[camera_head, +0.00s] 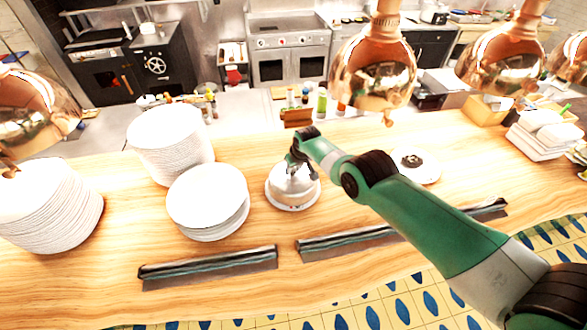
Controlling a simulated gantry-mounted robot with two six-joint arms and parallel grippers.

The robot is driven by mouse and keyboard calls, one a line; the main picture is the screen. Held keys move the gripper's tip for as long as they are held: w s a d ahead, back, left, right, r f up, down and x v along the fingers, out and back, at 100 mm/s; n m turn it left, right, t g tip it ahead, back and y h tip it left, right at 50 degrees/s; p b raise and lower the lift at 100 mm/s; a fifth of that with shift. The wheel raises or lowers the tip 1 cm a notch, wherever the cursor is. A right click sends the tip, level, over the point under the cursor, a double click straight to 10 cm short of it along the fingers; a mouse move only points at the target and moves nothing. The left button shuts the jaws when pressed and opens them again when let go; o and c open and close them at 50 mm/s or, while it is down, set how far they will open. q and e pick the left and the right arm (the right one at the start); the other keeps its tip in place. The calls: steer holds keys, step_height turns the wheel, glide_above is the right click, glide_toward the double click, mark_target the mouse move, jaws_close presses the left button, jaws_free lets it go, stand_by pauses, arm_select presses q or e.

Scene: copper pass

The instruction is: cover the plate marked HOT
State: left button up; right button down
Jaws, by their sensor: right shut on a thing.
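A silvery-white dome cover (291,183) is at the middle of the wooden counter, with a pale round rim beneath it. I cannot tell whether that rim is a plate or the dome's own edge. My right gripper (294,167) is at the top of the dome and shut on it; its fingertips are partly hidden by the wrist. A white plate (429,173) with dark food (411,160) sits uncovered to the right, partly behind my green right arm. No HOT mark is readable. My left gripper is not in view.
Stacks of white plates (208,196) stand on the left of the counter (330,215). Copper lamps (374,75) hang low over the far side. Metal rails with slips (208,267) lie along the near edge. Small bottles (322,102) stand behind the dome.

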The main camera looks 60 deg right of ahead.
steer(key=shift+f+b, duration=0.35)
steer(key=shift+b, duration=0.05)
stand_by(0.7)
steer(key=shift+c, duration=2.3)
jaws_free()
steer(key=o, duration=0.5)
steer(key=shift+c, duration=0.2)
step_height(320, 180, up, 5)
steer(key=p, duration=0.5)
